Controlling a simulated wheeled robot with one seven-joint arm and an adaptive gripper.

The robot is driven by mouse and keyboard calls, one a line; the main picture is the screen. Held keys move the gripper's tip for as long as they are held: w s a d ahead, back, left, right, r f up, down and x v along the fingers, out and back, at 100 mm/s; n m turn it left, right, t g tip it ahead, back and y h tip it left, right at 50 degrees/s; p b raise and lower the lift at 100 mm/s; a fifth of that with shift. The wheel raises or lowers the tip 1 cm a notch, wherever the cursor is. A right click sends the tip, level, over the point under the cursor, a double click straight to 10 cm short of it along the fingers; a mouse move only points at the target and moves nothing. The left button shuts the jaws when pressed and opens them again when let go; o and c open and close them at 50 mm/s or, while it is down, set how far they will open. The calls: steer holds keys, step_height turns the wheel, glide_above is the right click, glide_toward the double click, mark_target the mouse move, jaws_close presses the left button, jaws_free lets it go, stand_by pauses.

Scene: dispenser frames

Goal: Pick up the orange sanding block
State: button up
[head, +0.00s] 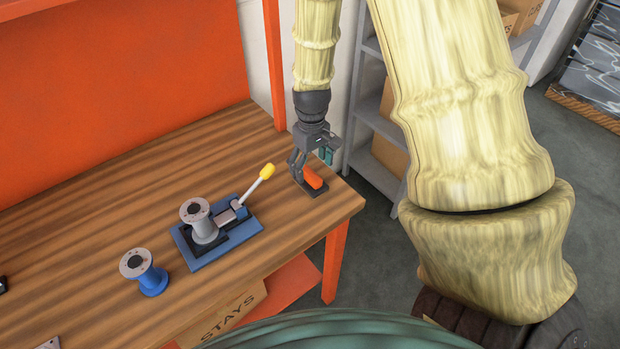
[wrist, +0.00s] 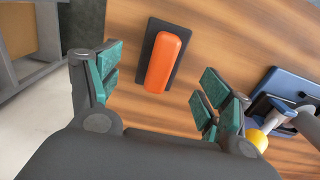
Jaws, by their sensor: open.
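The orange sanding block (head: 312,178) lies on a dark flat base near the right end of the wooden bench. In the wrist view the block (wrist: 165,62) sits between and beyond my two finger pads, with bare wood between it and each pad. My gripper (head: 311,163) is open and hangs over the block, pointing down. In the wrist view my gripper (wrist: 158,88) shows green pads spread apart, holding nothing. In the head view a finger partly hides the block.
A blue fixture (head: 240,242) with a grey spool (head: 203,222) and yellow-tipped lever (head: 266,171) stands left of the block. A blue-based spool (head: 146,272) stands further left. The bench (head: 110,215) ends just right of the block. Grey shelving (head: 376,120) stands beyond.

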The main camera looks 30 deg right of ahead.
mark_target(311, 173)
steer(key=shift+s+f, duration=0.15)
steer(key=shift+f, duration=0.2)
steer(key=shift+f+p, duration=0.65)
steer(key=shift+f, duration=0.25)
steer(key=shift+w+f+p, duration=0.2)
steer(key=shift+f+p, duration=0.25)
steer(key=shift+f, duration=1.15)
steer(key=c, duration=1.2)
